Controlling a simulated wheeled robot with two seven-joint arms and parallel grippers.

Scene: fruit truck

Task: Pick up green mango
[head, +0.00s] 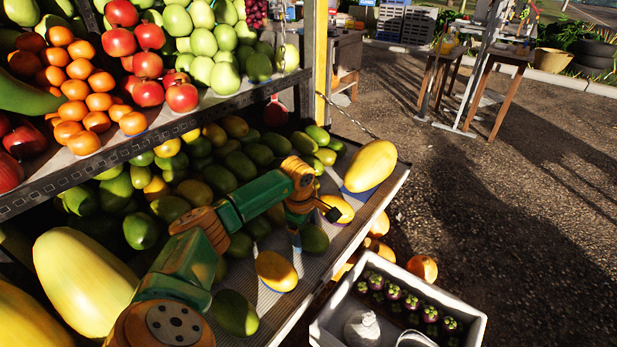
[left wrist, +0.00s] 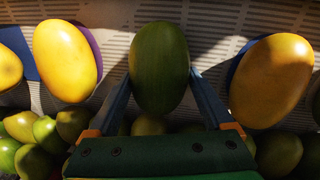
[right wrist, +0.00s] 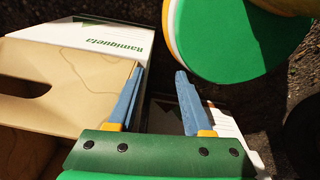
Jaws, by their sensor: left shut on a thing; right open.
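A green mango (left wrist: 159,68) sits between the two blue fingers of my left gripper (left wrist: 160,76) in the left wrist view, and the gripper is shut on it. In the head view, the left gripper (head: 298,234) points down at the shelf's front part, beside this green mango (head: 315,240). I cannot tell whether the mango is clear of the shelf. My right gripper (right wrist: 160,72) is open and empty in the right wrist view, and it is out of sight in the head view.
Yellow mangoes (left wrist: 66,60) (left wrist: 272,80) lie on both sides of the held mango. Many green mangoes (head: 234,312) crowd the slanted shelf (head: 265,300). A big yellow fruit (head: 370,166) rests at its right end. A white crate (head: 475,325) of mangosteens stands below. Cardboard (right wrist: 75,100) lies near my right gripper.

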